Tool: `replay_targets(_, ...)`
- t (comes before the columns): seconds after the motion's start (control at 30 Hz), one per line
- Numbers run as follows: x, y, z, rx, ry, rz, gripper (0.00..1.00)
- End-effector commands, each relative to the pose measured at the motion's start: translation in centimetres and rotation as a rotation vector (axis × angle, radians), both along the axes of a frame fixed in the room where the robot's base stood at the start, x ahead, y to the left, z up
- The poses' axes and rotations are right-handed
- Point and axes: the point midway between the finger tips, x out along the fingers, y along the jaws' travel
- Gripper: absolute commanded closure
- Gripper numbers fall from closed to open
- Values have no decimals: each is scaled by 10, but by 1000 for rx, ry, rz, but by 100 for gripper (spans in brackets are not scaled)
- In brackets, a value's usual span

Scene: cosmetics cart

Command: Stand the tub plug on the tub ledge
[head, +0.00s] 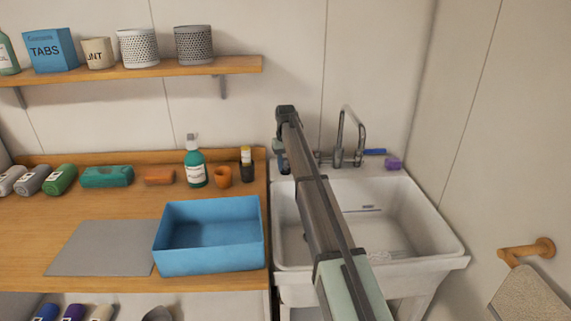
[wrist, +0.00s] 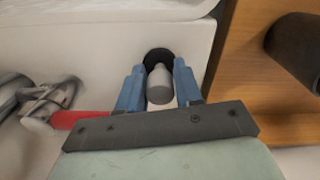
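The tub plug (wrist: 160,86) shows in the wrist view as a grey cylindrical knob on a black round base. It is upright at the white tub ledge (wrist: 110,40), close to the ledge's edge beside the wooden counter. My gripper (wrist: 159,68) has its two blue fingers on either side of the knob, very close to it. I cannot tell whether they press on it, or whether the base touches the ledge. In the head view my gripper (head: 281,152) is over the ledge's left back corner, and my arm hides part of the tub (head: 405,220).
A chrome faucet (head: 349,140) stands right of my gripper, with a blue item (head: 374,152) and a purple block (head: 393,163) beyond. A red part (wrist: 75,119) is left of the fingers. A dark cup (head: 247,172), an orange cup (head: 222,176) and a green bottle (head: 195,168) stand left on the counter.

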Motion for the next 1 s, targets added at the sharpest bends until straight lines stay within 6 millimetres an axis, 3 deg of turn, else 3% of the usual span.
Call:
replay_targets(0.17, 0, 0, 0, 0, 0, 0, 48)
replay_targets(0.57, 0, 0, 10, 0, 0, 0, 47)
replay_targets(1.0, 1, 0, 86, 0, -1, 0, 47)
